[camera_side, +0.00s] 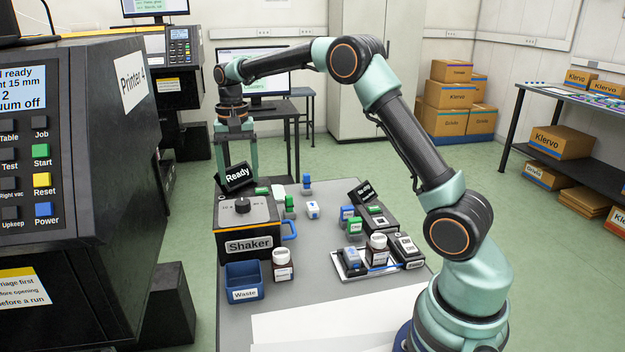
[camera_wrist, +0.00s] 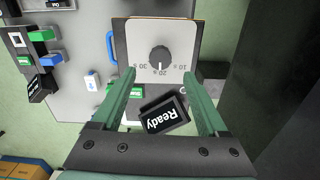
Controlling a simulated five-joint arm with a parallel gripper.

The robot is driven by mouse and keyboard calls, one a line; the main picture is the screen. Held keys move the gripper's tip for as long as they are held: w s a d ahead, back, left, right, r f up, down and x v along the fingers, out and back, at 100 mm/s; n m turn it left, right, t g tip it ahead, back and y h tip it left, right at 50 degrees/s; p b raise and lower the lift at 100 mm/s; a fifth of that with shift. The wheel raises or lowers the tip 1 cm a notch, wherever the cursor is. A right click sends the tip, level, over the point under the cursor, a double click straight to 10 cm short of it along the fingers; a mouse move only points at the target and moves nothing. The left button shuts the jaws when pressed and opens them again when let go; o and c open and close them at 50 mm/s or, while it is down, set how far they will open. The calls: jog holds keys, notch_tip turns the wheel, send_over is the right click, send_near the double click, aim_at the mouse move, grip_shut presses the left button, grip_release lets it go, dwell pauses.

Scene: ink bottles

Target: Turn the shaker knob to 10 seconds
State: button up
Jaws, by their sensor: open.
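The shaker (camera_side: 248,228) is a dark box with a pale top plate, near the table's far left in the side view. Its black round knob (camera_side: 242,205) stands on that plate and also shows in the wrist view (camera_wrist: 160,58). The dial there reads 30 s, 20 s and 10 s. The knob's white mark appears to point at 20 s. My gripper (camera_wrist: 159,73) is open and empty, its green fingers spread to either side of the knob's line and apart from it. In the side view my gripper (camera_side: 238,160) hangs above and behind the shaker.
A tilted Ready display (camera_side: 236,176) stands at the shaker, between my fingers in the wrist view. Small green and blue items lie to the right. Printer 4 (camera_side: 110,180) rises at left.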

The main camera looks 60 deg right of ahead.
aim_at(243, 201)
notch_tip(243, 201, down, 7)
jog(key=shift+r, duration=0.2)
grip_shut()
